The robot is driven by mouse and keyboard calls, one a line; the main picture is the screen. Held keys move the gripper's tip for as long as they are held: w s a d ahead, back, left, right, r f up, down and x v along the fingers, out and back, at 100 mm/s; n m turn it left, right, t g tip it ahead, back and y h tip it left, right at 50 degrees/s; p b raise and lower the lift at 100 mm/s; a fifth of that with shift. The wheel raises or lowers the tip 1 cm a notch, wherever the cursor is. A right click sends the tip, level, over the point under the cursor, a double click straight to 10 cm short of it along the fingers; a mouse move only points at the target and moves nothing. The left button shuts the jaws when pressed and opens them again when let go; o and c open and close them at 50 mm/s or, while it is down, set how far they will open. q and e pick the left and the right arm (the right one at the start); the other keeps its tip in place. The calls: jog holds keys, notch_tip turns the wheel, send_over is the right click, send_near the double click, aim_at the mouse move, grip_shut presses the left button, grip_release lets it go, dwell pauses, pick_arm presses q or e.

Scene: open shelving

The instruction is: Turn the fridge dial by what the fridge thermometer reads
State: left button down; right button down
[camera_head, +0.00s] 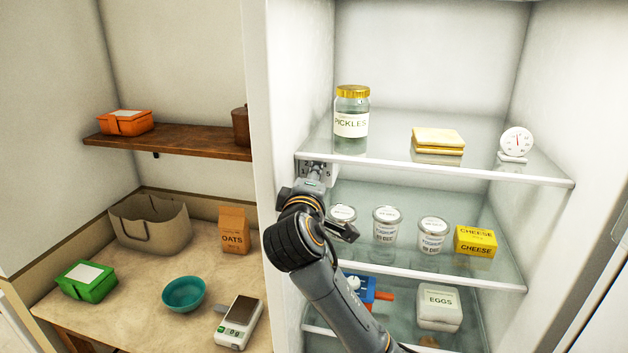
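The fridge thermometer (516,142), a white round dial on a small stand, is at the right of the fridge's top shelf. Its needle points roughly upward, but the figures are too small to read. The fridge dial's numbered plate (329,170) shows in part under the top shelf's left front corner. My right gripper (314,174) is up against the dial and covers most of it. I cannot tell whether its fingers are open or shut on the knob, nor the setting. My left gripper is not in view.
The top shelf (480,172) also bears a pickle jar (351,122) and yellow slices (437,140). Below it are several lidded tubs (386,226), a cheese box (475,241) and an egg box (438,306). The fridge's left wall edge (262,100) is close to my arm.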

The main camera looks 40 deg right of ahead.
dwell(0.4)
jog(key=c, duration=1)
grip_release()
